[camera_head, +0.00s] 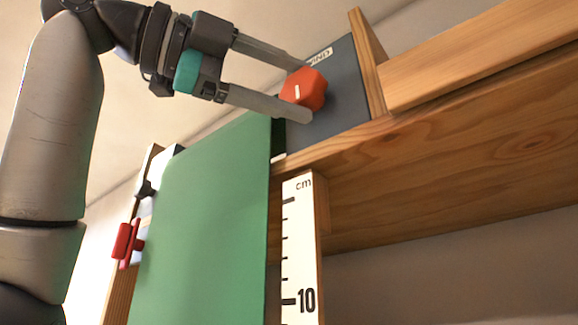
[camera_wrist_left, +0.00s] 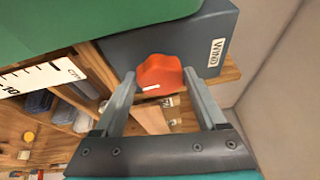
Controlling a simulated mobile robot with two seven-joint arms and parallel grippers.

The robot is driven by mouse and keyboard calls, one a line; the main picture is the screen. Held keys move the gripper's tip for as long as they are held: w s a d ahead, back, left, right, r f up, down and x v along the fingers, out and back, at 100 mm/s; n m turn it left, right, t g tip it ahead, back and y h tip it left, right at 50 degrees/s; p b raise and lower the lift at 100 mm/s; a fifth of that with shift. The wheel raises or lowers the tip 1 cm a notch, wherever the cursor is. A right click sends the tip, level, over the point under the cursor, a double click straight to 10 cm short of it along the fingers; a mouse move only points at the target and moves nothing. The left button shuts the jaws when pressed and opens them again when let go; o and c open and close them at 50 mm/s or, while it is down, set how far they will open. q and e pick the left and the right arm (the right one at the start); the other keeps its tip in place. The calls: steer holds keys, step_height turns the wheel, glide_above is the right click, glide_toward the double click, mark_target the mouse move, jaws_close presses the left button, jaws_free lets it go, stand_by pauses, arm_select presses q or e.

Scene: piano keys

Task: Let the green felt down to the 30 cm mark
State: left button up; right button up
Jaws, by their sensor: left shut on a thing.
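The green felt (camera_head: 205,225) hangs in a flat sheet beside the white cm scale (camera_head: 300,240). It runs down past the 10 mark and out of the picture, so its lower edge is hidden. An orange-red knob (camera_head: 303,89) with a white pointer line sits on a dark grey box (camera_head: 345,90) labelled WIND. My left gripper (camera_head: 307,91) is shut on the knob, one finger on each side. The wrist view shows the knob (camera_wrist_left: 160,74) between the fingers, the felt (camera_wrist_left: 110,22) at top left and the scale (camera_wrist_left: 40,77). My right gripper is not in view.
A wooden beam (camera_head: 450,150) runs right from the box, with an upright wooden piece (camera_head: 367,60) beside it. A red clamp-like part (camera_head: 127,243) is at the felt's left edge. The wrist view shows shelves below with dark folded things (camera_wrist_left: 62,108).

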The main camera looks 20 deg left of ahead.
arm_select(q)
steer(key=m, duration=0.1)
steer(key=m+y, duration=0.1)
steer(key=m+g, duration=0.1)
steer(key=m, duration=0.1)
steer(key=shift+r, duration=0.25)
steer(key=shift+d+m+g+y, duration=0.1)
steer(key=shift+m+g+y, duration=0.2)
steer(key=shift+m+y, duration=1.35)
steer(key=shift+m+h, duration=0.35)
steer(key=o, duration=1.3)
steer(key=shift+r, duration=0.1)
steer(key=shift+s, duration=0.1)
steer(key=shift+v, duration=3.65)
steer(key=shift+s, duration=0.1)
